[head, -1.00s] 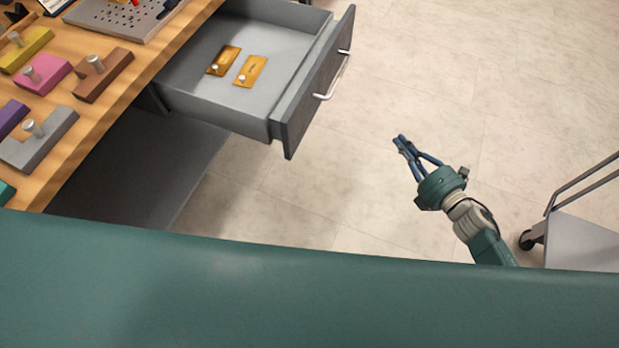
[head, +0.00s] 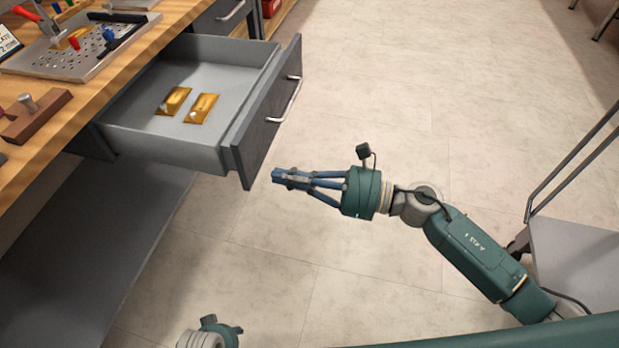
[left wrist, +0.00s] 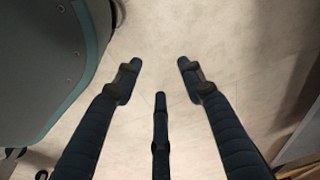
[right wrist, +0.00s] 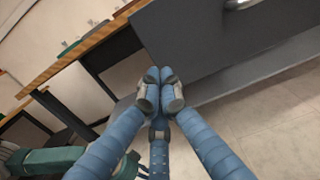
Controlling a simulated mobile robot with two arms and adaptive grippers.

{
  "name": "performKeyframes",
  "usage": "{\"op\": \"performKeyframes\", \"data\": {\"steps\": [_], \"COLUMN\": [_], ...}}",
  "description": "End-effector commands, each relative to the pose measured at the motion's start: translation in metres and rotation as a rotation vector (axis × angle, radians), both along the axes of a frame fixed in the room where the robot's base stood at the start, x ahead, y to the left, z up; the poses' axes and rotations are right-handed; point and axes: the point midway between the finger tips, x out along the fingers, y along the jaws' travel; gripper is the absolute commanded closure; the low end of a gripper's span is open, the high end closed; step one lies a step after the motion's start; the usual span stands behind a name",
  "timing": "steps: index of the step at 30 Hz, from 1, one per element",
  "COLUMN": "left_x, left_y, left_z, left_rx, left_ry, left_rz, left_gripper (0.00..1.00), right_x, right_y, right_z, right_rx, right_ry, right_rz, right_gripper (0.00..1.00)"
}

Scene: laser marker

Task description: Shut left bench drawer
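The left bench drawer stands pulled far out of the wooden bench, with a dark front panel (head: 265,120) and a metal bar handle (head: 285,99). Two brass-coloured plates (head: 201,108) lie inside it. My right gripper (head: 280,176) is shut and empty, its fingertips just off the near lower corner of the drawer front. In the right wrist view its fingertips (right wrist: 160,76) meet in front of the dark drawer front (right wrist: 210,40); I cannot tell if they touch. My left gripper (left wrist: 160,75) is open over bare floor in the left wrist view.
The bench top (head: 95,80) carries a perforated metal tray (head: 75,48) and a brown block with a knob (head: 35,115). A second drawer (head: 225,14) is at the back. A grey cart (head: 575,250) stands at right. The floor between is clear.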

Motion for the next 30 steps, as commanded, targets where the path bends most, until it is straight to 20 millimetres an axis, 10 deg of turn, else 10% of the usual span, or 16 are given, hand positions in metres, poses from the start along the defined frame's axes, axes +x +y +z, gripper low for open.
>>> {"op": "performKeyframes", "data": {"steps": [10, 30], "left_x": [-0.012, -0.013], "left_y": [0.001, 0.002], "left_z": [-0.019, -0.021], "left_rx": [0.001, 0.003], "left_ry": [0.012, 0.019], "left_rz": [-0.003, -0.003], "left_gripper": [0.6, 0.6], "right_x": [0.016, 0.017], "right_y": [0.046, 0.052], "right_z": [0.001, -0.001], "right_rx": [0.001, 0.0], "right_ry": [0.0, 0.001], "right_rz": [-0.001, -0.001], "right_gripper": [1.0, 1.0]}}
